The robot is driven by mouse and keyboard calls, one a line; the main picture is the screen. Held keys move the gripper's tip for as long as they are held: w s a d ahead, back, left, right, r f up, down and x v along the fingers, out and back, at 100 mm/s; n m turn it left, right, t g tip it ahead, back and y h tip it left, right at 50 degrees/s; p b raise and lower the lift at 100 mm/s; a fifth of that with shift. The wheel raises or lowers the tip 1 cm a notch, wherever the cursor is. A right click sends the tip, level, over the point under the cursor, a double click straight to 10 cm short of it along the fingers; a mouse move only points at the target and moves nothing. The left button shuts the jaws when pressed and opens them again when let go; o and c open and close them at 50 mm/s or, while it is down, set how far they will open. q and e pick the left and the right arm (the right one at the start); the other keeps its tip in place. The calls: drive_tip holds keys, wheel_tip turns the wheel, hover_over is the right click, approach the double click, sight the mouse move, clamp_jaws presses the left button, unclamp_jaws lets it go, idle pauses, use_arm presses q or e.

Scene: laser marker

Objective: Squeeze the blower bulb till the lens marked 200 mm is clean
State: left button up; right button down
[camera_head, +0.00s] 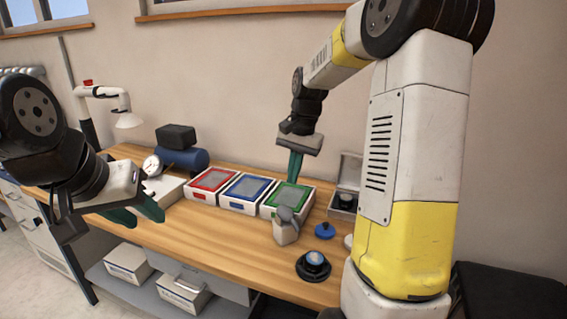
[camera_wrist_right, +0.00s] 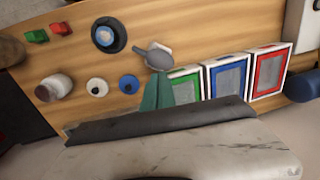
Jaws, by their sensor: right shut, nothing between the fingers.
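A grey bulb-shaped thing (camera_head: 286,214), probably the blower bulb, rests at a white holder in front of the green-framed tray. It also shows in the right wrist view (camera_wrist_right: 150,58). A black-rimmed round piece with a blue centre (camera_head: 313,264), perhaps a lens on a stand, is on the table in front; the right wrist view shows it too (camera_wrist_right: 108,36). I cannot read any 200 mm mark. My right gripper (camera_head: 292,172) is shut and empty above the green-framed tray, behind the bulb; its green fingers (camera_wrist_right: 157,91) show. My left gripper (camera_head: 138,214) is open and empty at left.
Red (camera_head: 210,180), blue (camera_head: 247,187) and green (camera_head: 287,197) framed trays stand in a row. A blue disc (camera_head: 324,231) and an open case (camera_head: 346,200) are at right. A gauge (camera_head: 152,165) and lamp (camera_head: 128,121) are left.

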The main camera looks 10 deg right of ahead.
drive_tip(key=shift+s+d+r, duration=0.1)
drive_tip(key=shift+d+r, duration=0.05)
drive_tip(key=shift+r, duration=0.85)
drive_tip(key=shift+d+r, duration=0.1)
drive_tip(key=shift+r, duration=0.85)
